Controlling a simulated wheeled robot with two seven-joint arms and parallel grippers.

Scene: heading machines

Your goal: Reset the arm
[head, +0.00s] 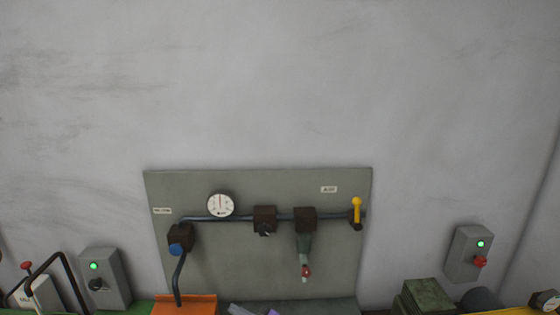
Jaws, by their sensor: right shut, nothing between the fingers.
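A grey-green panel (210,275) stands against the wall. A dark pipe (240,217) crosses it with dark blocks on it. A grey-green arm (304,248) hangs down from the right block (305,213) and ends in a red piece (305,271). A yellow handle (356,210) stands upright at the pipe's right end. My right gripper seems to show only as a small grey and purple sliver (255,310) at the bottom edge, below the panel and apart from the arm; its fingers are mostly cut off. My left gripper is not in view.
A round gauge (220,204) and a blue knob (177,249) are on the panel's left part. Grey boxes with green lights stand left (105,278) and right (469,253). A dark green block (426,296) is low at the right. The wall above is bare.

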